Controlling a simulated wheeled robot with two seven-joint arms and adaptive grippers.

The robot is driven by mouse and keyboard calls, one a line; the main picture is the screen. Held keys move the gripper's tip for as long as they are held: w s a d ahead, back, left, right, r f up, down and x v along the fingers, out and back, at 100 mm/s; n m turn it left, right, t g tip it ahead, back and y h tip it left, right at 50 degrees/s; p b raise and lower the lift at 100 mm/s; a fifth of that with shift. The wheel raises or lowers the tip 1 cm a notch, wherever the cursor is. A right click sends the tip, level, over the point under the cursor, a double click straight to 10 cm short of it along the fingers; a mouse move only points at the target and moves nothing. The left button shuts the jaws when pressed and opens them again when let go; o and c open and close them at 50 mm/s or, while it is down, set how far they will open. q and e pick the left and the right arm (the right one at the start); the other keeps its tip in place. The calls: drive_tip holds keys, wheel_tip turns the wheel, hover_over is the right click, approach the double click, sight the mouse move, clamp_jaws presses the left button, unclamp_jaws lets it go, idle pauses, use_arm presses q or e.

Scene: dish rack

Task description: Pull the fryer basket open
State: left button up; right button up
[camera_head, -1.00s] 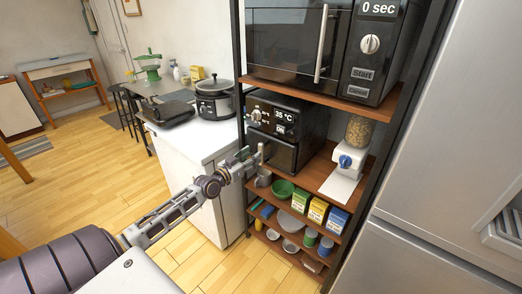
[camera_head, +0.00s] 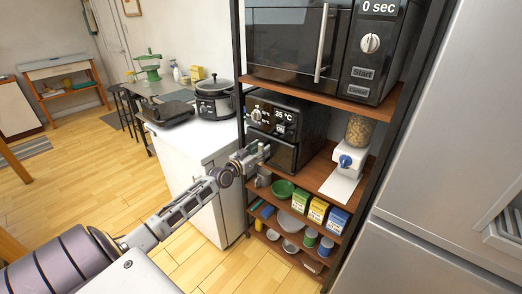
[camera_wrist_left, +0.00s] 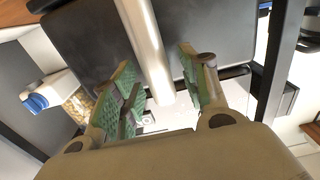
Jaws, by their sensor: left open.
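The fryer (camera_head: 313,117) is a black box with a dial and a 35 °C display, on the shelf below the microwave. Its dark basket front (camera_head: 284,154) looks closed. My left gripper (camera_head: 264,150) is at the basket front, partly hiding it and its handle. In the left wrist view, the pale handle bar (camera_wrist_left: 149,52) runs between the two green-padded fingers of my left gripper (camera_wrist_left: 163,82). The fingers are open, with a clear gap on the right side of the bar; contact on the left cannot be told. My right gripper is not in view.
The microwave (camera_head: 290,45) stands above the fryer. A white dispenser with a blue knob (camera_head: 347,158) stands right of it. A green bowl (camera_head: 283,188) and several boxes sit below. A white counter (camera_head: 197,140) with a pot (camera_head: 214,100) is at the left.

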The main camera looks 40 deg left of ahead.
use_arm(q)
drive_tip(key=shift+w, duration=0.4)
drive_tip(key=shift+c, duration=0.3)
clamp_jaws()
